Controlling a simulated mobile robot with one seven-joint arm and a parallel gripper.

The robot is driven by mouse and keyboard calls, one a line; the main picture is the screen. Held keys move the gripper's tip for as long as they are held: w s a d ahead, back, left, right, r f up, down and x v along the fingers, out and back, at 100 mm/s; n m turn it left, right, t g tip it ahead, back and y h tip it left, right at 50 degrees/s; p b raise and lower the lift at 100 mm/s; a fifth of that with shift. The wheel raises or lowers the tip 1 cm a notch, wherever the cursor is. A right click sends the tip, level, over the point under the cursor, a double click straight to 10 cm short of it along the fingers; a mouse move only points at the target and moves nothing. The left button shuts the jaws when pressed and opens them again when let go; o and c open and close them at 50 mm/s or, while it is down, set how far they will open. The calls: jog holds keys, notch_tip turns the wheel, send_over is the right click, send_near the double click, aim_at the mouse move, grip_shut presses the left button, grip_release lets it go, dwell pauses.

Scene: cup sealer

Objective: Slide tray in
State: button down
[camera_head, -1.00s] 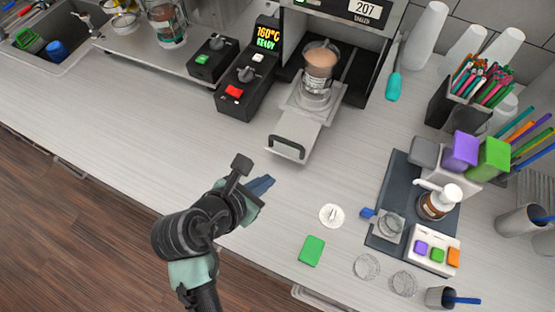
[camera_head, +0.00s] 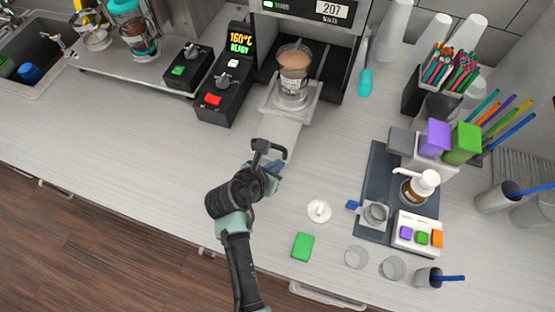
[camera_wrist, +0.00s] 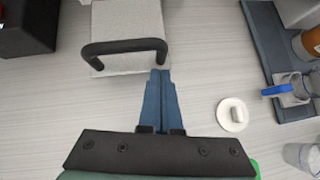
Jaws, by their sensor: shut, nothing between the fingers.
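The grey tray (camera_head: 283,135) sticks out of the cup sealer (camera_head: 318,45) toward the counter's front edge. Its black bar handle (camera_wrist: 124,47) crosses the front end in the wrist view. A clear cup with brown drink (camera_head: 293,75) stands in the holder at the tray's back, at the sealer's mouth. My gripper (camera_wrist: 160,73) is shut and empty, its blue fingers together. The fingertips lie just in front of the handle's right end in the wrist view; I cannot tell whether they touch it. In the head view my wrist partly hides the handle and the fingers.
A black control box with red button (camera_head: 219,90) stands left of the tray. A white round lid-like piece (camera_head: 318,211) and a green block (camera_head: 303,246) lie to the right. A dark mat (camera_head: 372,170) with bottle and cups is farther right. The front-left counter is clear.

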jog(key=shift+w+d, duration=0.1)
jog(key=shift+w, duration=0.15)
